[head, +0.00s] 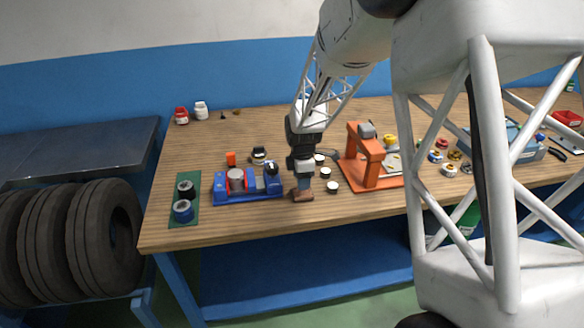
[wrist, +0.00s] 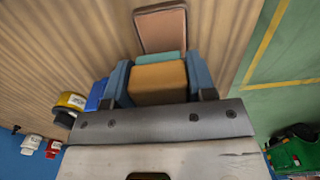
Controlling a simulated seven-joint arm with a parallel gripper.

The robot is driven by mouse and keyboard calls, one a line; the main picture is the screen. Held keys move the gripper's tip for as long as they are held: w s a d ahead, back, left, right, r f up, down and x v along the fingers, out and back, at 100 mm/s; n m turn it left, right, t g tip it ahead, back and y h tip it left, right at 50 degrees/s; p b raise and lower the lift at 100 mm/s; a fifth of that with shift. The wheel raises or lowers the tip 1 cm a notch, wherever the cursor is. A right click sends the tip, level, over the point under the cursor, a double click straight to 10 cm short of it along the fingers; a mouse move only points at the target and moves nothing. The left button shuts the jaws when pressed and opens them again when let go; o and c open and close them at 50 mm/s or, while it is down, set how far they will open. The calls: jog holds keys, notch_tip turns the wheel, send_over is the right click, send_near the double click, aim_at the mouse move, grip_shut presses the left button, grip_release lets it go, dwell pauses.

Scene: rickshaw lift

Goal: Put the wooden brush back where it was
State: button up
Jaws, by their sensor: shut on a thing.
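My gripper (head: 303,176) points down over the front middle of the table, between the blue fixture and the orange press. It is shut on the wooden brush (head: 302,194), whose brown lower end shows beneath the fingers. In the wrist view the brush (wrist: 160,32) sticks out past the fingers, with a brown-edged tan end, a teal band and an orange-tan block between the two blue-grey fingers. The brush is upright, close above or on the table top; I cannot tell whether it touches.
The blue fixture (head: 247,195) holding a cylinder stands just left. A green mat (head: 180,216) with two rolls lies further left. Several small white-topped pots (head: 325,173) and the orange press (head: 370,165) stand just right. The wooden table (head: 265,229) is bare along its front edge.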

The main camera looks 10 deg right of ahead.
jog(key=shift+w, duration=0.1)
jog(key=w, duration=0.5)
jog(key=w+f, duration=0.1)
jog(key=w, duration=0.9)
jog(key=shift+w+d+f, duration=0.1)
jog(key=shift+w+f, duration=0.15)
jog(key=shift+w, duration=0.15)
jog(key=shift+f, duration=0.15)
jog(key=shift+f, duration=1.6)
jog(key=shift+f, duration=0.15)
jog(key=o, duration=0.9)
notch_tip(320, 180, up, 12)
jog(key=shift+r, duration=0.15)
